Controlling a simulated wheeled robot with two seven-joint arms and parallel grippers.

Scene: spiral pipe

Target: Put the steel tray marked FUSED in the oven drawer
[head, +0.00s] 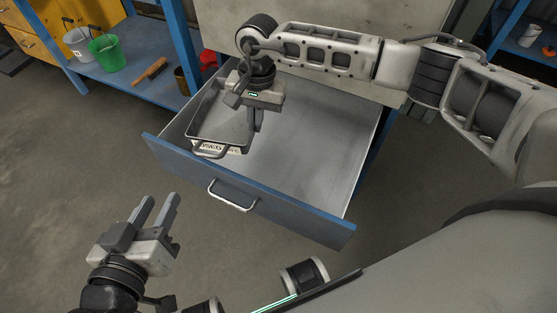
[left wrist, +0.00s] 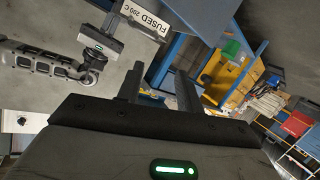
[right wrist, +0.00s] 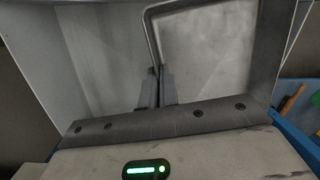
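The steel tray (head: 222,115) is a shallow grey pan with a wire handle at the front and a white label. In the left wrist view the label on the tray (left wrist: 141,20) reads FUSED 200 C. The tray is at the left side of the open drawer (head: 320,165); I cannot tell whether it rests on the drawer floor. My right gripper (head: 254,128) points down and is shut on the tray's right rim, which shows between its fingers in the right wrist view (right wrist: 157,72). My left gripper (head: 160,198) is open and empty, in front of the drawer.
The drawer has a blue front with a metal handle (head: 232,196). The right part of its floor is bare. A blue shelf (head: 140,90) at the left holds a green bucket (head: 108,52), a white bucket (head: 78,42) and a brush (head: 150,71). The floor at left is clear.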

